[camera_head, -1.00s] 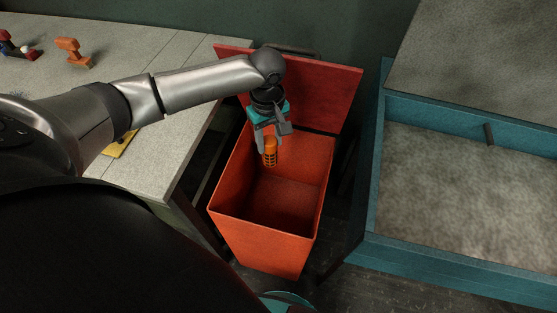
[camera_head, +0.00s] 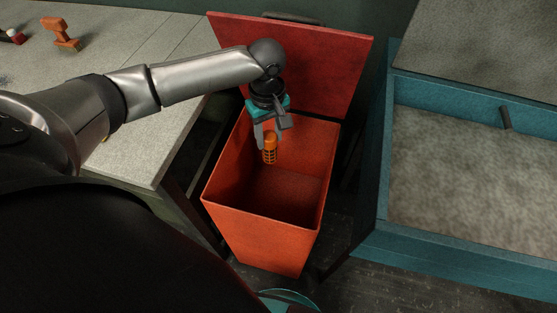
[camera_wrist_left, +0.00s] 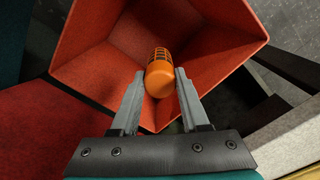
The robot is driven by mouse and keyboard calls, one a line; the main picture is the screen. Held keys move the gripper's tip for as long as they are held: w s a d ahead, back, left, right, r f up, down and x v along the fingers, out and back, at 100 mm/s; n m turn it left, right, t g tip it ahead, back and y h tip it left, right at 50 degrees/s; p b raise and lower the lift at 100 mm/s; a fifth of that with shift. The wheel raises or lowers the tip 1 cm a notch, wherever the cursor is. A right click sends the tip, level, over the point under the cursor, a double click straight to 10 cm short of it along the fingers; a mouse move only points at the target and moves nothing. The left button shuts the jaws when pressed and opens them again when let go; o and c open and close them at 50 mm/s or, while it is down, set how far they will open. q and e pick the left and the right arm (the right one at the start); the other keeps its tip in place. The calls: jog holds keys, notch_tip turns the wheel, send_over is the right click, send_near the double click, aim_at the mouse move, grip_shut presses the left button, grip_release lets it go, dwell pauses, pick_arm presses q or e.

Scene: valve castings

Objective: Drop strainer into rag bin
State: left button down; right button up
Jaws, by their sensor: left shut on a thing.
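The strainer (camera_head: 269,152) is a small orange cylinder with a dark mesh of slots at its lower end. It also shows in the left wrist view (camera_wrist_left: 160,72), between the two grey fingers. My left gripper (camera_head: 269,138) is shut on the strainer's upper part and holds it upright, pointing down. The rag bin (camera_head: 262,224) is a tall red box, open at the top. The strainer hangs within its mouth, toward the back, with the bin floor below it. The bin interior looks empty. My right gripper is not in view.
The bin's red lid (camera_head: 318,68) stands raised behind the mouth. A grey workbench (camera_head: 150,150) is at the left, with an orange stamp-like casting (camera_head: 61,34) on it. A teal-walled tray (camera_head: 450,246) with a grey, sandy-looking bed stands at the right.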

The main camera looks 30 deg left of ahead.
pick_arm(q)
jog(key=shift+c, duration=1.6)
grip_release()
notch_tip(320, 180, up, 15)
jog(key=p, duration=0.4)
jog(key=shift+r+p, duration=0.15)
jog(key=shift+p, duration=0.2)
